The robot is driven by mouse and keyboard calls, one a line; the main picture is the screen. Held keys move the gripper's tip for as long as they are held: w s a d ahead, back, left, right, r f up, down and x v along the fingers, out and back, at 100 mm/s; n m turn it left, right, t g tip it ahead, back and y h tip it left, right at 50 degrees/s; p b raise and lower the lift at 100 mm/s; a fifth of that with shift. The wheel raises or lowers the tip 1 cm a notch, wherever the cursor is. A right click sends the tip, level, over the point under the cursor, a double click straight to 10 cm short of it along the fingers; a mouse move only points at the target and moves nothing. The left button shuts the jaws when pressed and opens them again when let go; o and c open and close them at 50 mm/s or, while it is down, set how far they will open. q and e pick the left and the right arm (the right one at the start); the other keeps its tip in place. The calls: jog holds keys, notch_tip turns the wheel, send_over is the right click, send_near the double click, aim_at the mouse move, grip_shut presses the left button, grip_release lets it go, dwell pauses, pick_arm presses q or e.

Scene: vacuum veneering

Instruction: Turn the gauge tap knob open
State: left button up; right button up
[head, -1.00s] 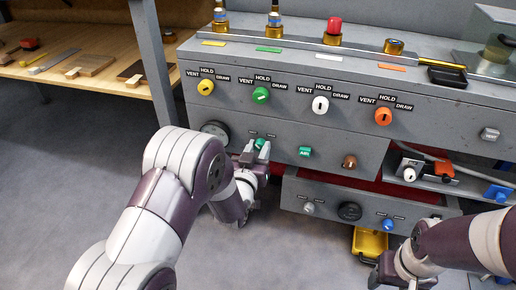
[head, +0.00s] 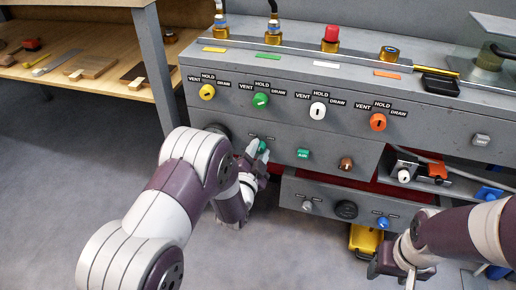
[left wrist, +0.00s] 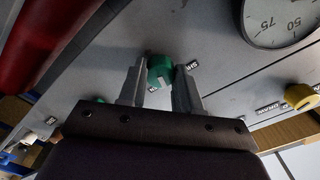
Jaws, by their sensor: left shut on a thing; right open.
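The gauge tap knob (head: 262,146) is a small green knob on the grey panel's middle row, just right of the round pressure gauge (head: 217,131). My left gripper (head: 257,152) is shut on it, with one finger on each side. The left wrist view shows the green knob (left wrist: 160,68) between the fingertips, with a pale mark on its face and small labels beside it. The gauge (left wrist: 279,22) shows there at the upper right; its needle is not visible. My right gripper (head: 386,268) is open and empty at the lower right, away from the panel.
Above are yellow (head: 207,92), green (head: 260,101), white (head: 318,109) and orange (head: 378,122) knobs. A yellow container (head: 365,240) stands below. The floor at left is clear.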

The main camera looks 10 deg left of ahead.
pick_arm(q)
jog(key=m+p, duration=0.1)
jog(key=m, duration=0.1)
jog(key=shift+m, duration=0.4)
jog(key=shift+f+m+p, duration=0.1)
jog(key=shift+m+p, duration=0.5)
jog(key=shift+m, duration=1.1)
jog(key=o, duration=1)
jog(key=shift+o, duration=0.2)
